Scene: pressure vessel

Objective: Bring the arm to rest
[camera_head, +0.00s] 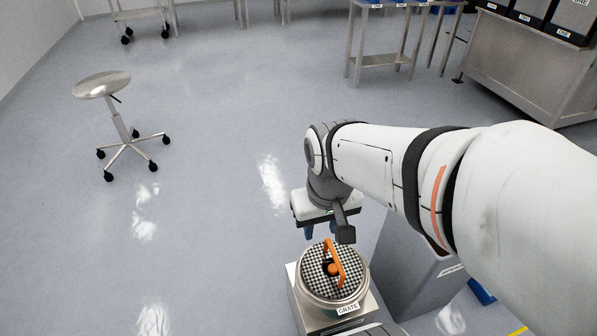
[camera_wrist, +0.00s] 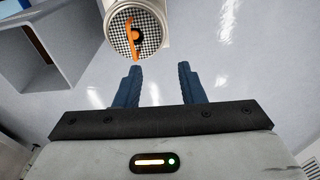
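My arm reaches in from the right in the head view, and my gripper (camera_head: 325,230) hangs over the far side of a round vessel (camera_head: 333,300). In the wrist view my gripper (camera_wrist: 160,70) shows two blue fingers spread apart with nothing between them. The vessel has a checkered black-and-white top with an orange handle (camera_head: 334,262) and a label that seems to read "GRATE". The handle also shows in the wrist view (camera_wrist: 132,40), beyond the fingertips and apart from them. My wrist hides part of the floor behind the vessel.
A grey open bin (camera_head: 405,270) stands right of the vessel, close under my arm. A wheeled stool (camera_head: 102,85) stands at left. Metal tables (camera_head: 382,60) and a steel cabinet (camera_head: 525,65) are at the back right.

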